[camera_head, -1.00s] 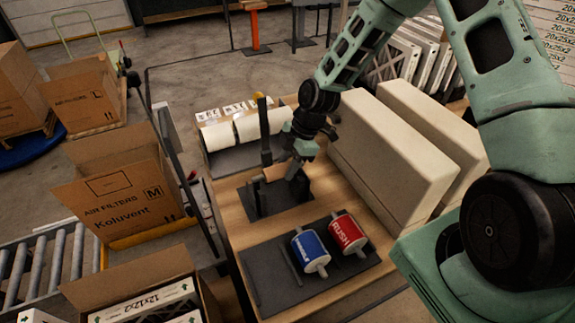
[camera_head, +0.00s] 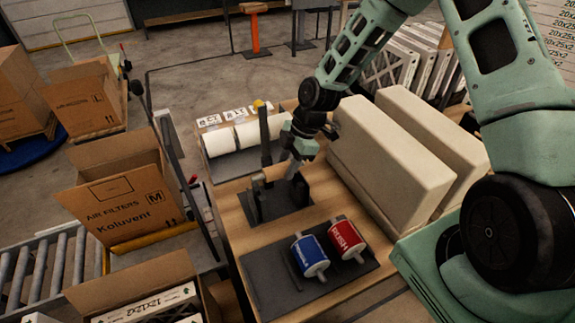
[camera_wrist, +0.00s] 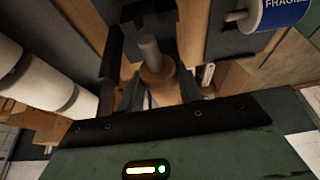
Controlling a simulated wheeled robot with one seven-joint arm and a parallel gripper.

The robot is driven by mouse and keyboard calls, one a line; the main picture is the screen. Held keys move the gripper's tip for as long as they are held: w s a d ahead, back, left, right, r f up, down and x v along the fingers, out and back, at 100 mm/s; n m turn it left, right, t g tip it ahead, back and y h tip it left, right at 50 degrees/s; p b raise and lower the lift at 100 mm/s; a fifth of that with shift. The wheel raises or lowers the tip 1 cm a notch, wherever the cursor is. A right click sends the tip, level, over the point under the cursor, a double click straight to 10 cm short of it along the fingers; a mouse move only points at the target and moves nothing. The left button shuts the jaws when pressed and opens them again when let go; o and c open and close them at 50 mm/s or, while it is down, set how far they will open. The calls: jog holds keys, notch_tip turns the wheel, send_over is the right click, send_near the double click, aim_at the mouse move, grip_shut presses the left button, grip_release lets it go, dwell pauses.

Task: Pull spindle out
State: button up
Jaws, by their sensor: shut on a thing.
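My gripper (camera_head: 290,174) is at the dark stand (camera_head: 265,138) on the wooden bench. The stand has an upright post on a dark base plate. In the wrist view, a grey rod with a tan collar, which looks like the spindle (camera_wrist: 151,52), lies between my two dark fingers (camera_wrist: 150,85). My gripper is shut on it. In the head view a pale spindle end (camera_head: 259,178) shows left of my fingers, beside the post. The rest of the spindle is hidden by the fingers. I cannot tell how far it sits in the stand.
A blue roll (camera_head: 310,257) and a red roll (camera_head: 346,240) lie on a dark mat in front. White rolls (camera_head: 250,135) lie behind the stand. Tall beige blocks (camera_head: 390,150) stand close on the right. An open carton (camera_head: 122,200) stands left.

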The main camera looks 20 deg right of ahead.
aim_at(287, 163)
jog(key=shift+r+p, duration=2.45)
jog(key=shift+r, duration=1.35)
jog(key=shift+f, duration=0.1)
